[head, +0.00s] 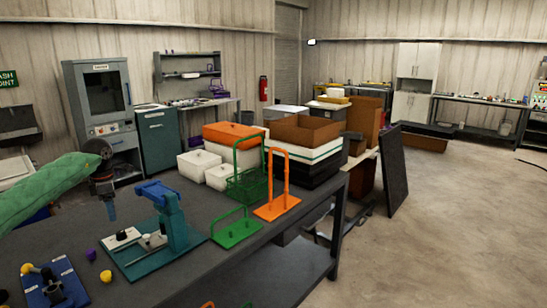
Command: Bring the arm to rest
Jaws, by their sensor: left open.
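My left arm, in a green sleeve, reaches in from the left edge in the head view. My left gripper (110,208) hangs at its end, pointing down above the left part of the dark workbench (205,268). It is open, and I see nothing held in it. It is left of a blue and teal bench press (176,222) and appears apart from it. The fingertips are small and dark here. My right gripper is not in view.
A green wire basket (247,186), an orange stand (277,205) and a green stand (236,232) are on the bench. A blue fixture (55,283) lies front left. White tubs (198,164) and stacked crates stand behind. The floor at right is open.

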